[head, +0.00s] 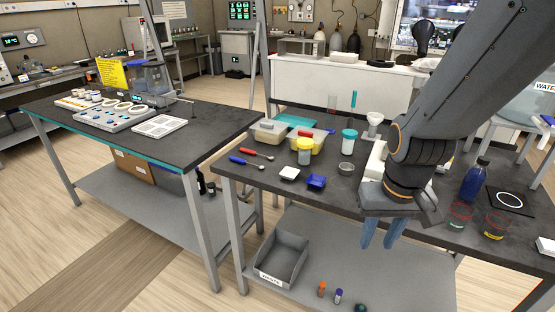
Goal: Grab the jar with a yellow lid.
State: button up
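The jar with a yellow lid (305,152) stands upright on the dark table (265,178), left of centre in the head view. Its lid faces up and the body below looks greyish and see-through. My gripper (382,240) hangs to the right of and nearer than the jar, in front of the table's front edge. It points down, with its two blue fingers apart and nothing visible between them. The jar is fully in view and apart from the gripper.
A teal-lidded white jar (349,141) stands right of the yellow-lidded one. Food-box-like containers (268,132) sit behind it. A blue bottle (474,182) stands far right.

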aim_at(304, 156)
jog(key=u, duration=1.95)
jog(key=i, duration=1.25)
jog(key=z, duration=2.85)
jog(key=i, duration=0.5)
jog(key=u, duration=0.05)
